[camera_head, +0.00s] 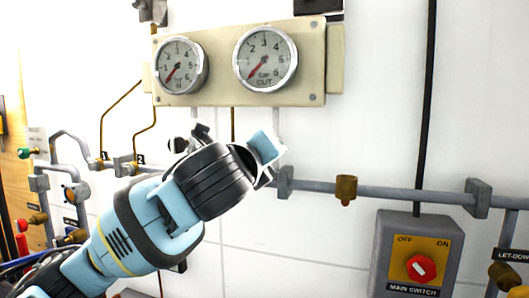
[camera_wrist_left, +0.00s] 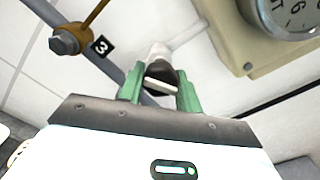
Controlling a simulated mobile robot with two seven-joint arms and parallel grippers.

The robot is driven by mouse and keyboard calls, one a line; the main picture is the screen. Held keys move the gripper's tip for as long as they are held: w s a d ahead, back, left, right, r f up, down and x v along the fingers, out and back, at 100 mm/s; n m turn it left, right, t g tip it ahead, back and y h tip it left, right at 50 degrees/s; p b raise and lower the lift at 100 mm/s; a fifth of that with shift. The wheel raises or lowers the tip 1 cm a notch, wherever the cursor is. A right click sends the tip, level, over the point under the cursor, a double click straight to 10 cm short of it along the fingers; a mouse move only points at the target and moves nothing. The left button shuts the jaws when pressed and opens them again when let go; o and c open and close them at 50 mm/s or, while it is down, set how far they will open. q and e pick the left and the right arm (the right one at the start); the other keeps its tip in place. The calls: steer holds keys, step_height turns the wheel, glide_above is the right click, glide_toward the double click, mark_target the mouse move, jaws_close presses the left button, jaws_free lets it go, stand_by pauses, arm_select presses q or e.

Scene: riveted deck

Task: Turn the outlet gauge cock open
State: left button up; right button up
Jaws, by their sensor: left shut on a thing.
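In the left wrist view the green fingers of my left gripper (camera_wrist_left: 160,92) are shut on a small black cock handle with a white stripe (camera_wrist_left: 161,75), taken as the outlet gauge cock. A pale stem shows behind it. In the head view my left gripper (camera_head: 268,152) is at the grey pipe below the gauges, and the gripped handle is hidden there. The outlet gauge (camera_head: 265,58) is the right dial on the cream panel, and its red needle points lower left. My right gripper is not in view.
A second gauge (camera_head: 180,66) sits left on the cream panel (camera_head: 315,70). A small dark knob (camera_head: 178,145) shows left of my gripper. A brass fitting (camera_head: 346,188) hangs on the pipe at right. A main switch box (camera_head: 418,255) is lower right. A tag reading 3 (camera_wrist_left: 102,46) is near the pipe.

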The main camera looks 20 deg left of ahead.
arm_select(q)
steer(key=n, duration=1.2)
steer(key=shift+r, duration=0.1)
stand_by(0.6)
steer(key=o, duration=1)
steer(key=shift+s, duration=0.1)
steer(key=s, duration=0.7)
steer(key=shift+s, duration=0.35)
steer(key=shift+a, duration=0.1)
